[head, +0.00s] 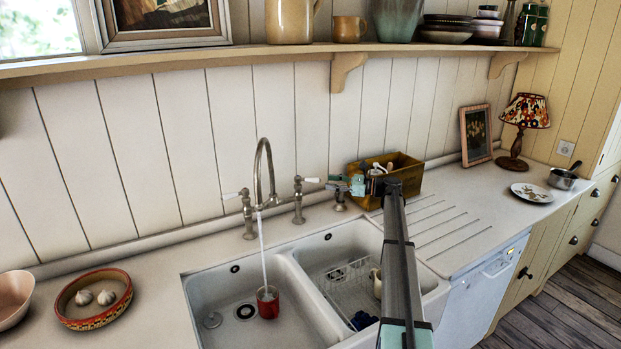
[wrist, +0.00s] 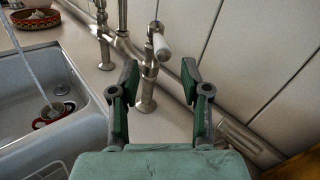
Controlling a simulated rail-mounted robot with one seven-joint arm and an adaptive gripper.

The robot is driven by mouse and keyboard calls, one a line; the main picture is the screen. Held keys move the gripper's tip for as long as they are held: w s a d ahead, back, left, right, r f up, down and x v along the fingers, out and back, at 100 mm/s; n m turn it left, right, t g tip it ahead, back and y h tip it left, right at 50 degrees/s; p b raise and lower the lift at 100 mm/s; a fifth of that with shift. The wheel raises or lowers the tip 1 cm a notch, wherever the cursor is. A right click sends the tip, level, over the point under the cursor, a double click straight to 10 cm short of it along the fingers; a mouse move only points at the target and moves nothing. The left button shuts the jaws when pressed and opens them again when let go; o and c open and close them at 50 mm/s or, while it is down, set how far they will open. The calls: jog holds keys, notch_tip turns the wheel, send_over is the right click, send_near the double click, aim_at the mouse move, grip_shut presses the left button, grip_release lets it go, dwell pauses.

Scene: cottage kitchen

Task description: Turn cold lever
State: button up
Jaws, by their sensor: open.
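A metal bridge tap (head: 261,180) stands behind the double sink, with a white-handled lever on each side. The right lever (head: 311,180) has its handle pointing right, toward my gripper. The left lever (head: 232,195) points left. No hot or cold marking is readable. Water runs from the spout into a red mug (head: 268,302) in the left basin. My gripper (head: 340,184) is open and empty, just right of the right lever. In the wrist view the white handle (wrist: 161,46) shows between and beyond the spread fingertips (wrist: 159,76); contact cannot be told.
A wooden box (head: 408,178) stands behind my gripper on the counter. A wire rack (head: 345,285) sits in the right basin. A patterned bowl (head: 94,318) with garlic is at left. A shelf (head: 200,58) runs above the tap. The ribbed drainer (head: 450,225) is clear.

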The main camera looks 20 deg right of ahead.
aim_at(305, 180)
jog(key=p+x, duration=0.2)
jog(key=x, duration=0.6)
jog(key=shift+w+a, duration=0.3)
